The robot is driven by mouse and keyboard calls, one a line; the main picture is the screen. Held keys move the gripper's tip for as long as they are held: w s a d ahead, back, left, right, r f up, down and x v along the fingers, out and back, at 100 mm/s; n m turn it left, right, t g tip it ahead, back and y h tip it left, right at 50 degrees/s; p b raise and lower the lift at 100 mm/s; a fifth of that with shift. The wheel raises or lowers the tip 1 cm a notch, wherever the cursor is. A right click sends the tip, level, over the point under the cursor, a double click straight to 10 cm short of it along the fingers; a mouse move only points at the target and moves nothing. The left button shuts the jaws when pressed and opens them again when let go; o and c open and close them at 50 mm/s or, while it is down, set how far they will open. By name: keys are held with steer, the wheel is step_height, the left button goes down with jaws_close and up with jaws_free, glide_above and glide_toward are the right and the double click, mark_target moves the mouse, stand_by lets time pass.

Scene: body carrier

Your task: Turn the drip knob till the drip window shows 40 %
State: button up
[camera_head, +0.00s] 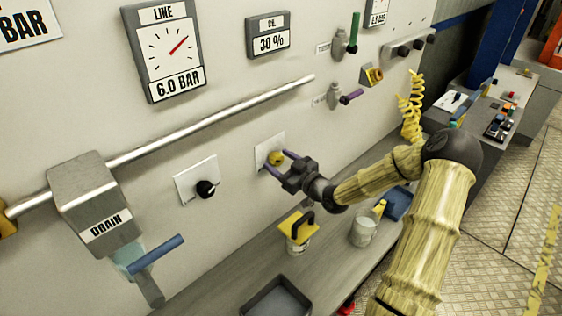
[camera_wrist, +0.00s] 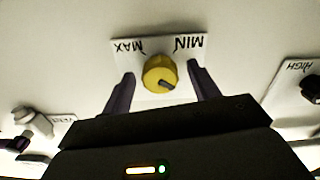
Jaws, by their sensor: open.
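A yellow knob (camera_head: 277,158) sits on a white wall plate; it also shows in the wrist view (camera_wrist: 158,72). There the plate (camera_wrist: 125,46) reads MAX and MIN, upside down, and the knob's dark pointer mark points to the lower right. My gripper (camera_head: 282,162) is at the knob, its two purple fingers open on either side. In the wrist view my gripper (camera_wrist: 162,85) shows a gap between each finger and the knob. A small grey window (camera_head: 268,42) above reads 30 %; its small label is hard to read.
A black knob (camera_head: 206,189) is on a plate to the left. A slanting metal rail (camera_head: 215,117) runs above the knobs. A gauge (camera_head: 167,54) reads 6.0 BAR. A yellow-topped can (camera_head: 298,230) and a cup (camera_head: 363,233) stand on the ledge below my arm.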

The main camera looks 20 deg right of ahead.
steer(key=c, duration=1)
steer(key=shift+o, duration=0.2)
steer(key=m, duration=0.5)
steer(key=o, duration=1)
steer(key=shift+c, duration=0.2)
